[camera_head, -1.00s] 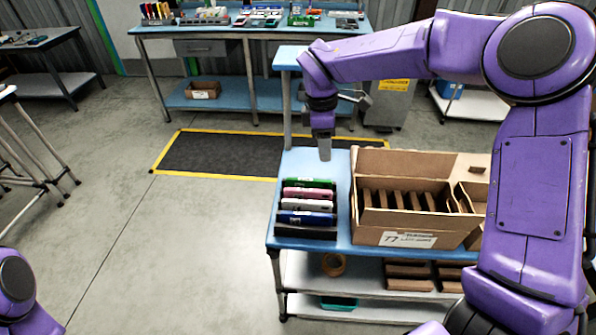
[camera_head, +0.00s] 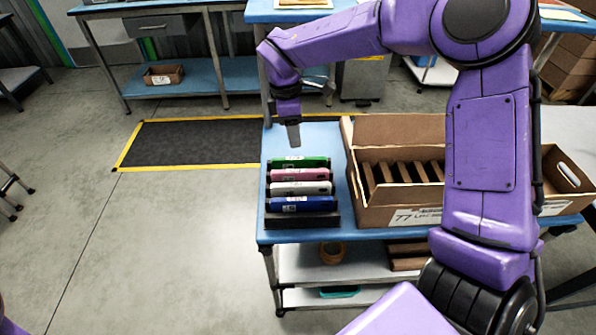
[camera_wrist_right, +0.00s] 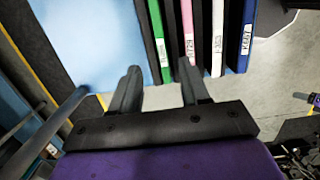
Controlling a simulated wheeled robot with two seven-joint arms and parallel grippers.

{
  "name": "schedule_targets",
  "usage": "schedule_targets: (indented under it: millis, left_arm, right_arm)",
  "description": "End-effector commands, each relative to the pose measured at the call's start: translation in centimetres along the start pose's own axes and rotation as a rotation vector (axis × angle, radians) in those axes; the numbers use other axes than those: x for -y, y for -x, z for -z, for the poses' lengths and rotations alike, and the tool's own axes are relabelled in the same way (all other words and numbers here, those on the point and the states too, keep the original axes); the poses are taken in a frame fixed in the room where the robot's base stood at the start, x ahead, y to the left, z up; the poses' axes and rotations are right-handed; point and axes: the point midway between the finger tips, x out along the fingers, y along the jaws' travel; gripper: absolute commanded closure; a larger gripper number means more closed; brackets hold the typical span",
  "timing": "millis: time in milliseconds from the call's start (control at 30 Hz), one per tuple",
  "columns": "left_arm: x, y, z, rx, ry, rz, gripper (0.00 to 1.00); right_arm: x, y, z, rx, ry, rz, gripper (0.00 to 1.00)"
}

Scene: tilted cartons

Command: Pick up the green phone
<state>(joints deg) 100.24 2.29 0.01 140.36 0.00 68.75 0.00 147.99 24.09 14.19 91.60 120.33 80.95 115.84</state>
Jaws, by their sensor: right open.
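The green phone (camera_head: 300,162) stands in a dark rack at the far end of a row, with pink, white and blue phones in front of it. In the right wrist view the green phone (camera_wrist_right: 158,45) is the leftmost of the row, its edge label facing the camera. My right gripper (camera_head: 294,138) hangs just beyond the green phone, pointing down. My left gripper is not in view.
The blue table (camera_head: 338,140) has bare surface behind the rack. An open cardboard carton (camera_head: 392,215) with brown dividers stands right of the rack. The dark rack (camera_head: 300,220) holds the row. A lower shelf carries a tape roll (camera_head: 332,253).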

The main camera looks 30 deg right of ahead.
Motion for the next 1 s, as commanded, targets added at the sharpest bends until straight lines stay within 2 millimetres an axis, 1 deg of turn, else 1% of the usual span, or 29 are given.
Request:
schedule_targets:
  millis: [33,100,233,333,400,500,600,767,800,867,900,933,1000]
  left_arm:
    - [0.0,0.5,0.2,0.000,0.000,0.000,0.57]
    - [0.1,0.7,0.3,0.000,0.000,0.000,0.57]
    - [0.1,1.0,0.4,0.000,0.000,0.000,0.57]
    - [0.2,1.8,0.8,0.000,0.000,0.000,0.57]
    - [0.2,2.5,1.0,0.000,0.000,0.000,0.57]
    - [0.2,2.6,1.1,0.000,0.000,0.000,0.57]
    - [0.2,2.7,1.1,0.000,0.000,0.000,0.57]
    - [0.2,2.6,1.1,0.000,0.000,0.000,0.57]
    - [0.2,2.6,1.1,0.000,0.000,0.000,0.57]
    - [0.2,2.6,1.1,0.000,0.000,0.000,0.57]
    - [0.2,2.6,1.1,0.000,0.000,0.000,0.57]
    - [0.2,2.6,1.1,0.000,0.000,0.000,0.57]
    - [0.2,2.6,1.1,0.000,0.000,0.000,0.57]
  right_arm:
    - [0.1,-0.7,-0.1,0.002,0.002,0.004,0.54]
    - [0.1,-2.0,-0.1,0.002,0.001,0.003,0.54]
    - [0.1,-3.5,0.1,0.000,0.001,0.002,0.54]
    - [0.1,-4.8,0.0,0.003,0.002,0.004,0.54]
    - [0.2,-6.1,0.0,0.003,0.002,0.005,0.54]
    - [0.2,-7.9,0.1,0.002,0.003,0.003,0.54]
    - [0.1,-8.7,0.1,0.000,0.001,0.001,0.54]
    - [0.1,-8.8,0.1,-0.001,0.001,0.000,0.54]
    - [0.1,-8.8,0.1,-0.001,0.001,0.000,0.61]
    - [0.1,-8.8,0.1,-0.001,0.001,0.000,0.80]
    - [0.1,-8.8,0.1,-0.001,0.001,0.000,0.93]
    - [0.1,-8.8,0.1,-0.001,0.001,0.000,1.00]
    - [0.1,-8.8,0.1,-0.001,0.001,0.000,1.00]
